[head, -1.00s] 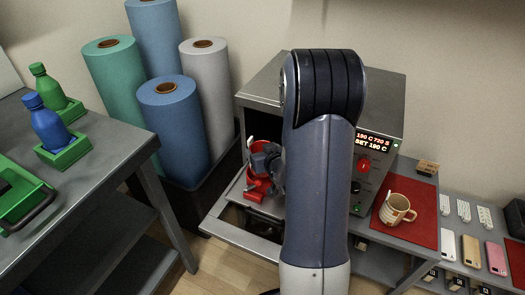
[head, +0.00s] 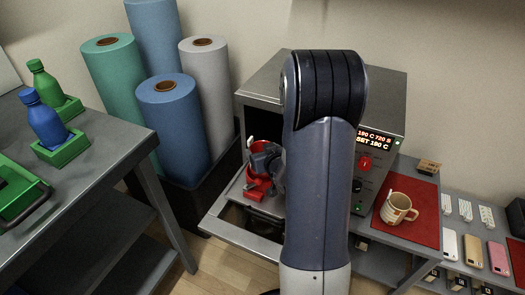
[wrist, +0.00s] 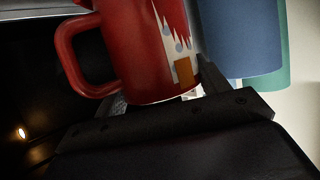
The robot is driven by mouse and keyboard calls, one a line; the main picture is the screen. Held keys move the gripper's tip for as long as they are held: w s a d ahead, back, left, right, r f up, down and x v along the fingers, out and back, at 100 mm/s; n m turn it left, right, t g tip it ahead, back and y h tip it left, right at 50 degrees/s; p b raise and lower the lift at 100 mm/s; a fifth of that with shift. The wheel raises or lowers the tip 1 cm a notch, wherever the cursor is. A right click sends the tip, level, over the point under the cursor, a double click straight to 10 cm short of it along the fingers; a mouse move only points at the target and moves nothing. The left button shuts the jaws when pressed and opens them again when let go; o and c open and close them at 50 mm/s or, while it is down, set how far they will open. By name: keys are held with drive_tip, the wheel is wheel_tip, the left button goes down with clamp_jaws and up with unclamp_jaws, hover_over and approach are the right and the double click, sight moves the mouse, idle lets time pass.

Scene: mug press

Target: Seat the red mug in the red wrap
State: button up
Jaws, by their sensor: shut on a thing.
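The red mug (wrist: 135,50) fills the upper middle of the wrist view, with its handle to the left and a white, blue and orange print on its side. My gripper (head: 267,160) is shut on the mug, in front of the press opening. In the head view the mug's red body (head: 261,147) shows just above the gripper, partly hidden by it. A red part (head: 257,189), seemingly the red wrap, shows just below the gripper on the press's front shelf. My arm and gripper hide much of it, and I cannot tell whether the mug is inside or above it.
The grey press (head: 385,100) with a lit display stands behind my arm. A cream mug (head: 396,208) stands on a red mat (head: 425,225) at right. Tall rolls (head: 172,125) stand left of the press. A bench with bottles (head: 45,120) is at far left.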

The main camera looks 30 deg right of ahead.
drive_tip(key=shift+f+b, duration=1.5)
drive_tip(key=shift+f, duration=0.05)
drive_tip(key=o, duration=1.6)
drive_tip(key=p+v, duration=0.1)
drive_tip(key=v, duration=0.9)
drive_tip(key=shift+s+r+p, duration=0.15)
drive_tip(key=shift+s+p, duration=0.2)
